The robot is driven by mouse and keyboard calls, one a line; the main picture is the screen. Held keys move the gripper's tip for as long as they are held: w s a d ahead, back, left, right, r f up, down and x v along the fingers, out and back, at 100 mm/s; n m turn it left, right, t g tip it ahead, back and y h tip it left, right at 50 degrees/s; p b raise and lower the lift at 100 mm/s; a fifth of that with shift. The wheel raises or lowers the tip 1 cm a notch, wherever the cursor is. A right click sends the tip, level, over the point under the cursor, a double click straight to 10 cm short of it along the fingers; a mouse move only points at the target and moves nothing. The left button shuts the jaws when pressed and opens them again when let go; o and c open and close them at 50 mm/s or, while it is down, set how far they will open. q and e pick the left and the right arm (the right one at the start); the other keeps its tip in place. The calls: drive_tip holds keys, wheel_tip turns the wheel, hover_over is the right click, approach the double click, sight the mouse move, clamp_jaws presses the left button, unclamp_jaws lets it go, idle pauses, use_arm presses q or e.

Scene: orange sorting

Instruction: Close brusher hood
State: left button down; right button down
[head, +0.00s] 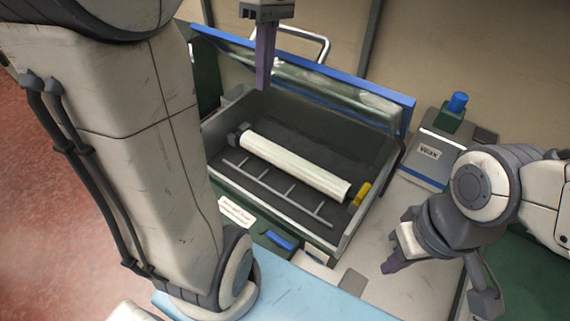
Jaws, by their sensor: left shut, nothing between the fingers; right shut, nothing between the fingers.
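The brusher is a grey open-topped box (222,183) with a white roller brush (295,165) inside. Its hood (380,93), a clear panel with a blue frame, stands raised and tilted along the back of the box. A metal bar handle (322,42) shows behind the hood's upper edge. My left gripper (262,86) is shut and empty, pointing down at the hood's left part; I cannot tell whether it touches the hood. My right gripper (392,267) is shut and empty, low at the right of the box and apart from the hood.
A Wax-labelled unit (428,155) with a blue knob (457,102) stands right of the brusher. A rack with several prongs (280,187) and a yellow part (361,193) are inside the box. A light blue surface (290,295) lies in front. My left arm covers the left side.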

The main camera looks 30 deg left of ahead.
use_arm(q)
drive_tip(key=shift+w+d+r+t+p, duration=0.15)
drive_tip(key=shift+w+r+t+p, duration=1)
drive_tip(key=shift+w+r+t, duration=0.25)
drive_tip(key=shift+s+r+p, duration=0.1)
drive_tip(key=shift+r+p, duration=0.15)
drive_tip(key=shift+p, duration=0.1)
drive_tip(key=shift+a, duration=0.25)
